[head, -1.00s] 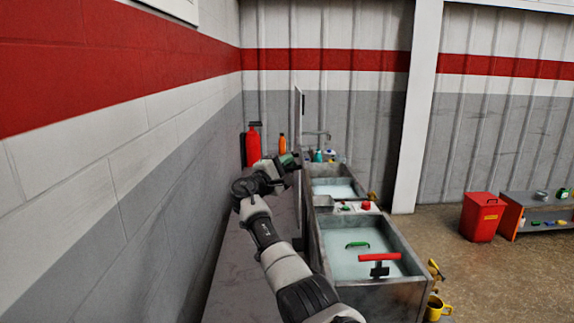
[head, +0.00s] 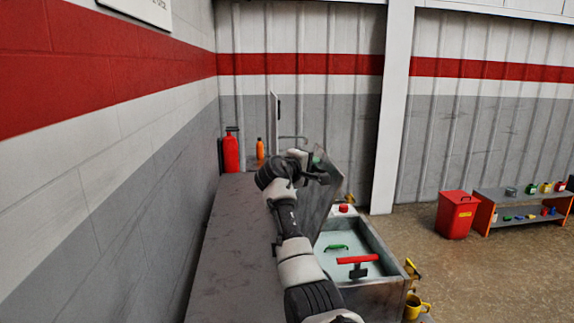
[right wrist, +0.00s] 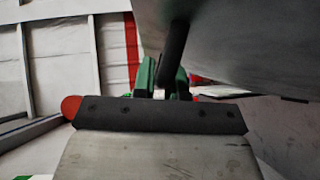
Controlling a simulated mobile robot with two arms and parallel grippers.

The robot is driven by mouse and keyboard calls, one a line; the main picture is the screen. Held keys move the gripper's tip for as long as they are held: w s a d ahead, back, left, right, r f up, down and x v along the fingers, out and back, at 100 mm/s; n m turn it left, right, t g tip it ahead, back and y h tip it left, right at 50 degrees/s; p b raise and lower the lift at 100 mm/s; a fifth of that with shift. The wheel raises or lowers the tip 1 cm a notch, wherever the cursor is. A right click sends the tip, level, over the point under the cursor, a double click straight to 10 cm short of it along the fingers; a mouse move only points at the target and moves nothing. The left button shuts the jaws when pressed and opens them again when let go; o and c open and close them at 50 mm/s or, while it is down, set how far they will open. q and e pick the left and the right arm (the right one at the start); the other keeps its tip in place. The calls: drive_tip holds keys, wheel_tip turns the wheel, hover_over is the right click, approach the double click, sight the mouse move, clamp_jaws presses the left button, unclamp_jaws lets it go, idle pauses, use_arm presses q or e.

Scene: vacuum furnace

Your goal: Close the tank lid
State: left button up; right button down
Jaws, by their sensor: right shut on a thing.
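The tank lid (head: 322,192) is a grey metal panel, tilted up over the far tank in the head view. It hides most of that tank's basin. My right gripper (head: 318,163) is at the lid's upper part. In the right wrist view, its green fingers (right wrist: 165,80) are shut on the lid's dark bar handle (right wrist: 172,55), and the lid's grey face (right wrist: 240,45) fills the upper right. My left gripper is not in view.
The near tank (head: 385,268) is open, with pale liquid, a green handle (head: 336,247) and a red-handled tool (head: 357,262). A red extinguisher (head: 231,152) and orange bottle (head: 260,149) stand at the back. A red bin (head: 457,215) and low shelf (head: 525,205) stand right.

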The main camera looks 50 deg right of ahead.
drive_tip(key=s+d+f+m+t+y+b, duration=0.1)
drive_tip(key=s+d+f+m+y, duration=0.1)
drive_tip(key=f, duration=0.5)
drive_tip(key=s+d+f+m+t+y+b, duration=0.1)
drive_tip(key=s+d+f+m+y, duration=0.1)
drive_tip(key=s+d+f, duration=0.5)
drive_tip(key=s+d+f+m+t+y+b, duration=0.1)
drive_tip(key=s+d+f+m+y, duration=0.1)
drive_tip(key=s+d+f+y, duration=0.2)
wheel_tip(320, 180, down, 3)
drive_tip(key=d, duration=0.2)
drive_tip(key=shift+s+d+f+t+y+b, duration=0.2)
drive_tip(key=shift+d+t+y+b, duration=0.1)
drive_tip(key=shift+d+b, duration=0.1)
drive_tip(key=shift+f, duration=0.15)
drive_tip(key=c, duration=1.4)
unclamp_jaws()
drive_tip(key=shift+o, duration=1.2)
drive_tip(key=shift+s+d+f, duration=0.1)
drive_tip(key=shift+s, duration=0.1)
